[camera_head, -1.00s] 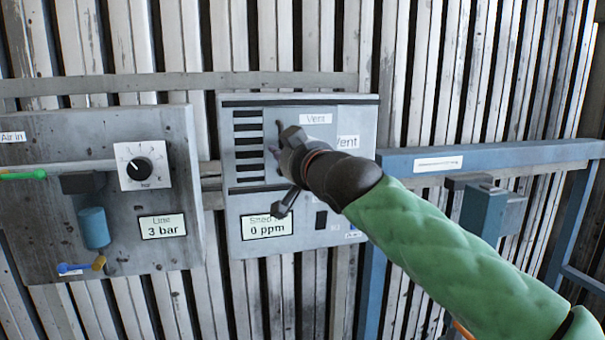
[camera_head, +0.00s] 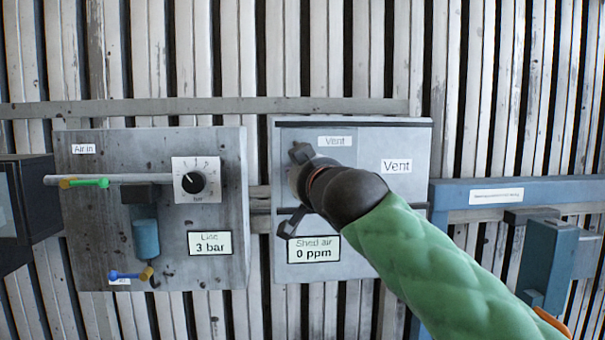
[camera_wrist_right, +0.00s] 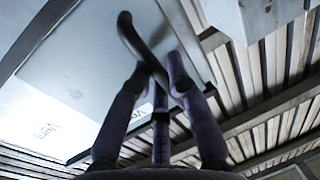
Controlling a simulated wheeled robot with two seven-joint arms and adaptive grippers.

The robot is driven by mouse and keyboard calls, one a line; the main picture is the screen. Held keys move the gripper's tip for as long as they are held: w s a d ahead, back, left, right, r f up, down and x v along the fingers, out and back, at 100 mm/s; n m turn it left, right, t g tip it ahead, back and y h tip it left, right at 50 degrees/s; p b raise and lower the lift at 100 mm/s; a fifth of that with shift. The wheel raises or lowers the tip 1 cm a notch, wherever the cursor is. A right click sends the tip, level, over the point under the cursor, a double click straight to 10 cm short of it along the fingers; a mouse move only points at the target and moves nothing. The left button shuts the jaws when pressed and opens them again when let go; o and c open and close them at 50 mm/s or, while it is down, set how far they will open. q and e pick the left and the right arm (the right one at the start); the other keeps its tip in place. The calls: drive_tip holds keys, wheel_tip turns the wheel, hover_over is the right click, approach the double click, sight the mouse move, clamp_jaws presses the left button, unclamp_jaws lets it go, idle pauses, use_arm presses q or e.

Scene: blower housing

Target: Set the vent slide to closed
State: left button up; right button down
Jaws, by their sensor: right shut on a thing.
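The vent slide (camera_head: 347,156) is a grey plate with a small "Vent" label, on the grey vent panel (camera_head: 413,205). It sits at the panel's left side, and no dark slots show beside it. My right gripper (camera_head: 303,160) is at the slide, hiding much of it. In the right wrist view, the fingers of my right gripper (camera_wrist_right: 157,78) are shut on the slide's dark curved handle (camera_wrist_right: 132,32). My left gripper is not in view.
A readout (camera_head: 314,249) on the vent panel shows "Shed air 0 ppm". Left of it stands an air panel (camera_head: 95,235) with a dial (camera_head: 193,182) and a "3 bar" readout (camera_head: 209,243). A blue frame (camera_head: 455,196) is at the right.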

drive_tip(key=shift+a, duration=0.1)
drive_tip(key=c, duration=1.3)
unclamp_jaws()
drive_tip(key=shift+o, duration=0.7)
drive_tip(key=shift+a, duration=0.2)
drive_tip(key=shift+d, duration=0.1)
drive_tip(key=v, duration=1.2)
